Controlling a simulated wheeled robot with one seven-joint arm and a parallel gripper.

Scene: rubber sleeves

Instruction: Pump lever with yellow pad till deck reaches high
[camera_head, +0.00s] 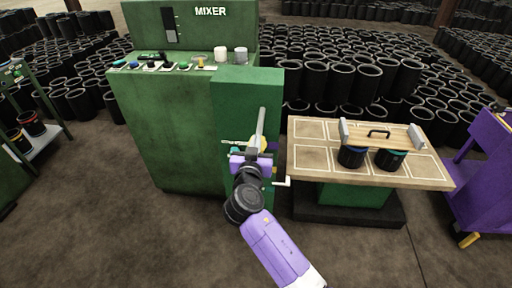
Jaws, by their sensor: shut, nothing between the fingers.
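My gripper (251,155) is shut and empty, in front of the green cabinet's right section. A grey lever bar (261,122) rises just above it. I cannot tell whether the gripper touches the bar or the pad. The deck (310,165) is a tan panelled top on a green pedestal (355,194) with a dark base. Its height marking, if any, is not readable.
A wooden board (400,134) with a black handle and two black sleeves (390,159) are on the deck. A white crank-like rod (280,183) juts out beside my wrist. The green MIXER cabinet (165,130) stands left. A purple cart (485,165) stands right. Front floor is clear.

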